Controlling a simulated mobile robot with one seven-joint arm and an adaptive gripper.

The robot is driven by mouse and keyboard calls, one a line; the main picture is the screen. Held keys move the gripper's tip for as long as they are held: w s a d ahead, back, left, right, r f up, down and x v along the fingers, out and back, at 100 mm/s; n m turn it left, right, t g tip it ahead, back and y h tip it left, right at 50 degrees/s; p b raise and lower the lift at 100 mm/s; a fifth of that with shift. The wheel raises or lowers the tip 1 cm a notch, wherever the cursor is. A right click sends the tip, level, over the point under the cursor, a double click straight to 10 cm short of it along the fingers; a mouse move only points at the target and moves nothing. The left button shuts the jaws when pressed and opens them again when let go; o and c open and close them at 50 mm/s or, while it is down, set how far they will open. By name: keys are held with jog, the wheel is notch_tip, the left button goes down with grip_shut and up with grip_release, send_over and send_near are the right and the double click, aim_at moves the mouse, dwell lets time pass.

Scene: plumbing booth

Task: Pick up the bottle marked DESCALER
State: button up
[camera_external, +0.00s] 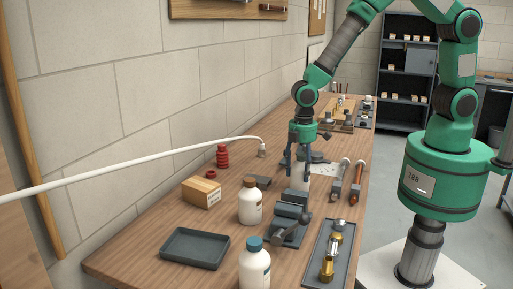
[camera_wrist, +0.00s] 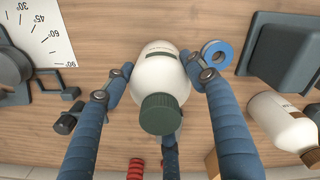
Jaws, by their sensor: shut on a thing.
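A white bottle with a dark green cap (camera_wrist: 162,88) stands between the blue fingers of my gripper (camera_wrist: 160,78), which are shut on its sides. In the external view, my gripper (camera_external: 301,158) points down over the far middle of the bench, with the white bottle (camera_external: 299,180) below and between its fingers. The bottle looks upright; whether its base touches the bench I cannot tell. A dark band shows on its shoulder, but no marking is readable. Two other white bottles stand nearer: one with a brown cap (camera_external: 250,206) and one with a blue cap (camera_external: 255,268).
A vise (camera_external: 288,228), a cardboard box (camera_external: 201,192), a grey tray (camera_external: 195,248) and a tray of brass fittings (camera_external: 320,270) lie nearer. Wrenches (camera_external: 350,185) lie to the right. A white pipe (camera_external: 130,170) crosses above the bench at left. A blue ring (camera_wrist: 217,53) lies beside the right finger.

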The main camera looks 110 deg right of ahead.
aim_at(301, 154)
jog(key=shift+r, duration=0.2)
notch_tip(301, 154, up, 10)
jog(key=shift+f+p, duration=0.15)
jog(key=shift+p, duration=0.45)
